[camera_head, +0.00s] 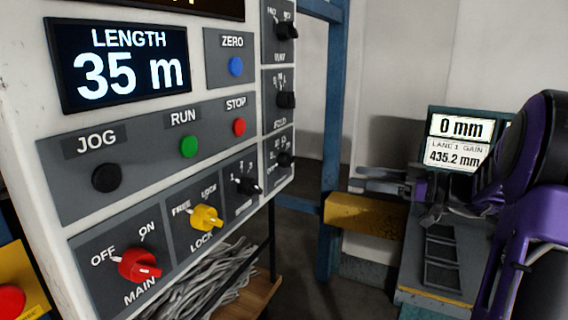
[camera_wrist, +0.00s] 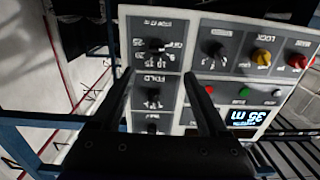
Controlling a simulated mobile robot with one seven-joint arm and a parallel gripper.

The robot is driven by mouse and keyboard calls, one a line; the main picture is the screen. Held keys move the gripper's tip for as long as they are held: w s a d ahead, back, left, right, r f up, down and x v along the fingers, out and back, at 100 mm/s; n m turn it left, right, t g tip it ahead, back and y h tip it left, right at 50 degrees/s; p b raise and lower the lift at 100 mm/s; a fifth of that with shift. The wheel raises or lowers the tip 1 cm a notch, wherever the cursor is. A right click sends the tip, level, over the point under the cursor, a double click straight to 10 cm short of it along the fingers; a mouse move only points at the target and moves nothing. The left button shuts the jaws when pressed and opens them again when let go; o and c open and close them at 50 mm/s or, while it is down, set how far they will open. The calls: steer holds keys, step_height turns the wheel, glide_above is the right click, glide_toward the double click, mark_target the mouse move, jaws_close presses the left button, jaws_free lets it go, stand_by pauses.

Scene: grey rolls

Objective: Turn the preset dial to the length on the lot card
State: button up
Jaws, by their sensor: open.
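A black dial with upside-down numbers, apparently the length preset dial (camera_wrist: 155,45), shows in the wrist view; its setting is too small to read. It seems to be the lowest side dial (camera_head: 285,160) in the head view. The panel display (camera_head: 118,65) reads LENGTH 35 m. My gripper (camera_wrist: 158,76) is open and empty, its fingers spread below that dial in the picture. In the head view my gripper (camera_head: 357,178) appears right of the panel, apart from it. I cannot make out a lot card.
Black dials (camera_head: 286,100) stand above it. The front panel has JOG (camera_head: 107,178), RUN (camera_head: 190,147) and STOP (camera_head: 239,127) buttons, a yellow lock knob (camera_head: 206,218) and red main knob (camera_head: 139,265). A blue post (camera_head: 334,140) and a measurement screen (camera_head: 459,140) stand to the right.

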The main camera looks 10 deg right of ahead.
steer(key=p, duration=0.1)
glide_toward(294, 162)
steer(key=shift+t, duration=0.3)
steer(key=x, duration=0.9)
steer(key=shift+w+a+f, duration=0.15)
steer(key=shift+a, duration=0.25)
jaws_close()
